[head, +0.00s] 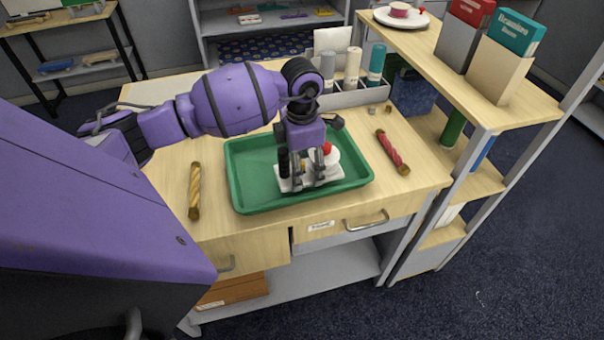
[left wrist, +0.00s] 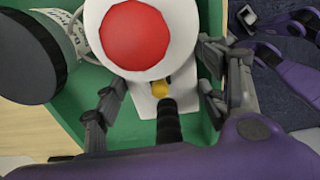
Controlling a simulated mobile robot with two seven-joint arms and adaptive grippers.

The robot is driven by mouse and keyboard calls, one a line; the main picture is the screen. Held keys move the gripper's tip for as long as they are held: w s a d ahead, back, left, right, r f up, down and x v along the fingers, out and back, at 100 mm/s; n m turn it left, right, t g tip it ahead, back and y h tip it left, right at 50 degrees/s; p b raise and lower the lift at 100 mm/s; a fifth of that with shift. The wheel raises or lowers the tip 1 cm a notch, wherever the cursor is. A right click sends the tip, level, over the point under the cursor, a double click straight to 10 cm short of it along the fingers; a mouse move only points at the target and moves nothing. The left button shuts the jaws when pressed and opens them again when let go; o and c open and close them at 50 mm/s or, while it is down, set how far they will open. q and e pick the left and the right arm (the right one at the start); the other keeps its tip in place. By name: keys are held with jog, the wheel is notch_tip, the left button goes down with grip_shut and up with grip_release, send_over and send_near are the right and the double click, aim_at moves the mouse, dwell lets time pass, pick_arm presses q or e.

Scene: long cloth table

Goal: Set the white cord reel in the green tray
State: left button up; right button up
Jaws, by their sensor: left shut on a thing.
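The green tray (head: 250,195) lies on the wooden table. The white cord reel (head: 331,160) is inside the tray's outline, toward its front right; I cannot tell whether it rests on the floor. It has a pale base and a round white part with a red centre, which shows large in the left wrist view (left wrist: 135,35). My left gripper (head: 308,180) points down at it, fingers on both sides in the left wrist view (left wrist: 163,105), shut on it and partly hiding it. A black ribbed rod with a yellow tip shows between the fingers.
A brown rod (head: 195,190) lies left of the tray and a red one (head: 392,152) right of it. A grey organiser (head: 345,97) with several bottles stands behind. A raised shelf (head: 470,85) on the right holds boxes and a white plate (head: 400,17).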

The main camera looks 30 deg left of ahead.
aim_at(302, 169)
pick_arm(q)
jog(key=shift+f, duration=1.6)
jog(key=shift+f, duration=0.2)
jog(key=o, duration=1.1)
